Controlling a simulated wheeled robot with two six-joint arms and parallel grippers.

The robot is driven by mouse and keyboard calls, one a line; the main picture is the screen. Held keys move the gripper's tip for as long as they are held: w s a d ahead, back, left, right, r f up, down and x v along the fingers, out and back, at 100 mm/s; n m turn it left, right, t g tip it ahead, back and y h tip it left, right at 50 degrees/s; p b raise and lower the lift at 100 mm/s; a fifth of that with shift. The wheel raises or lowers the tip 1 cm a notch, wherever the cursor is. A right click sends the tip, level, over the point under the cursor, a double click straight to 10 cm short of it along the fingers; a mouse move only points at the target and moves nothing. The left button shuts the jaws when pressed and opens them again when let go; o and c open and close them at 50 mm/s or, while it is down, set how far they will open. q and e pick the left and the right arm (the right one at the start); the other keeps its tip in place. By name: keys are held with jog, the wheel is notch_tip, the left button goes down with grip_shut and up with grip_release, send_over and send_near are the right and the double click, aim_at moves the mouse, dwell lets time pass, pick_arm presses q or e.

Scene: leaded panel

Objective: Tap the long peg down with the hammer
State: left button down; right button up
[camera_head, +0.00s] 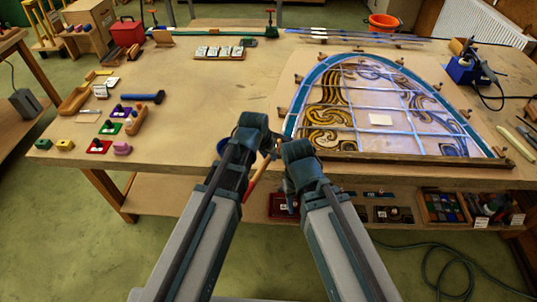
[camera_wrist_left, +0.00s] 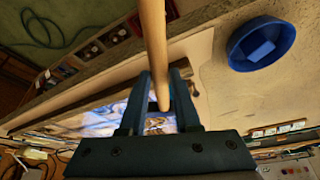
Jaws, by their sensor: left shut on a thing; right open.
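My left gripper (camera_head: 270,147) is shut on a round wooden handle (camera_head: 257,174) at the table's front edge. In the left wrist view the handle (camera_wrist_left: 153,42) runs up out of the picture between the two fingers (camera_wrist_left: 160,100); no hammer head shows. My right gripper (camera_head: 297,160) is open beside it on the right; its fingertips are partly hidden. A blue hammer-like tool (camera_head: 146,97) lies on the left of the table. Near it are small red (camera_head: 98,147), green (camera_head: 110,128) and purple (camera_head: 120,112) plates with short upright pieces. I cannot tell which is the long peg.
An arched leaded panel (camera_head: 380,110) covers the table's right half. A blue bowl (camera_wrist_left: 262,45) is near my left gripper, mostly hidden in the head view. The middle left of the table (camera_head: 200,100) is clear.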

pick_arm(q)
jog(key=shift+f, duration=0.1)
notch_tip(320, 180, down, 4)
jog(key=b, duration=0.4)
jog(key=shift+w+r+p, duration=0.1)
jog(key=shift+r+p, duration=0.3)
jog(key=shift+r, duration=0.1)
jog(key=shift+r+p, duration=1.35)
jog(key=shift+r, duration=0.05)
notch_tip(320, 180, up, 5)
jog(key=p, duration=0.5)
